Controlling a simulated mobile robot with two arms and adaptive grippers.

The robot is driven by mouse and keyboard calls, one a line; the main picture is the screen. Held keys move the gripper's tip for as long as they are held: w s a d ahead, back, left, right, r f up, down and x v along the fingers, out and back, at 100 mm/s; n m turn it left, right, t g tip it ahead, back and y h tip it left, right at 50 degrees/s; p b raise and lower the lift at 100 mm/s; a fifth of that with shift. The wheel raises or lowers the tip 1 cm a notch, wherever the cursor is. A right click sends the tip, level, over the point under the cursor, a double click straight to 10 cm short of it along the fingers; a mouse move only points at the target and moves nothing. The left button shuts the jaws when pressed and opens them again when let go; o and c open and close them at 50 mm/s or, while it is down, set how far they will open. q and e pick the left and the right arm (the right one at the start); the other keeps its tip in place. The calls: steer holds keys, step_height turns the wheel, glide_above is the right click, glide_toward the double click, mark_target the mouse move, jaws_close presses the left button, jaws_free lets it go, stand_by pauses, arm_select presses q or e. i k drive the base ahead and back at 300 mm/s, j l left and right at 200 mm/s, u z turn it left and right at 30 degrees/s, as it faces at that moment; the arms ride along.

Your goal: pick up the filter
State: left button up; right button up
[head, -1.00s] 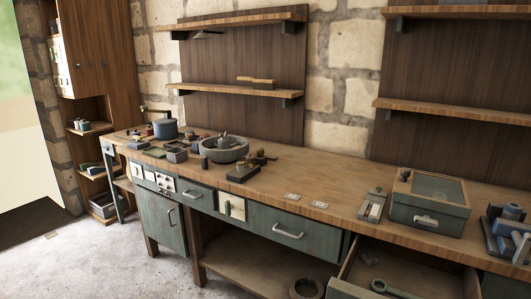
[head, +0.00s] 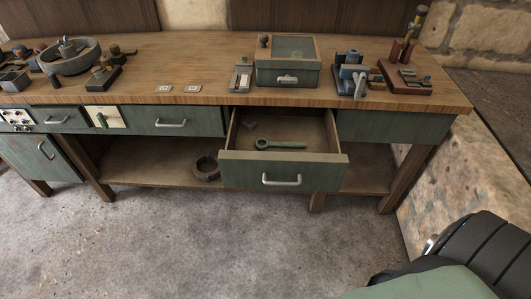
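I cannot single out a filter for certain. A dark, thick ring-shaped part (head: 206,168) lies on the lower shelf under the workbench, left of the open drawer; I cannot tell whether it is the filter. Neither of my grippers is in view.
The workbench (head: 190,60) has an open drawer (head: 283,170) jutting out, with a green wrench (head: 281,144) inside. A green box (head: 287,62), a blue vise-like tool (head: 351,75) and a stone bowl (head: 70,58) stand on top. The left floor is clear.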

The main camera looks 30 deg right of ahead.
mark_target(353, 55)
steer(key=z, duration=1.5)
